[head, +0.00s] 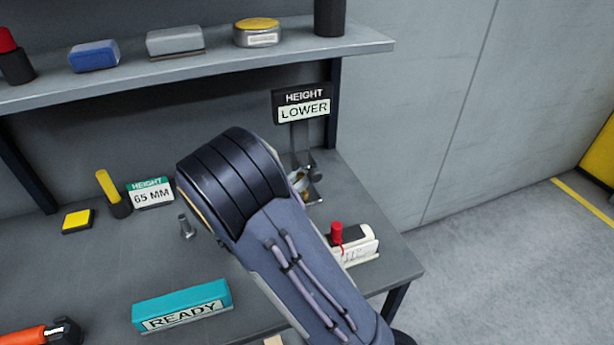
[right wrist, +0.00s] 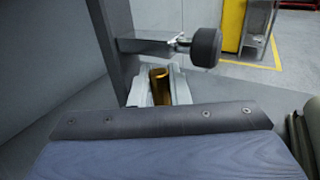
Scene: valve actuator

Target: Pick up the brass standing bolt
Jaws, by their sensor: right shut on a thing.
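In the right wrist view, the brass bolt (right wrist: 160,86) shows as a short golden cylinder between the pale fingers of my right gripper (right wrist: 160,92). The fingers are shut on it. The bolt's lower part is hidden by the wrist's dark edge, so I cannot tell whether it touches a surface. In the head view my right arm covers most of this gripper; a small brass-coloured patch (head: 304,196) shows just right of the arm, near the metal stand. My left gripper is not in view.
A metal stand (head: 300,145) rises behind my right arm, below a HEIGHT LOWER sign (head: 303,104); its black knob (right wrist: 205,47) is close to the bolt. A grey bolt (head: 186,227) stands left of the arm. A teal READY block (head: 182,304) lies in front. A shelf (head: 215,65) overhangs the back.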

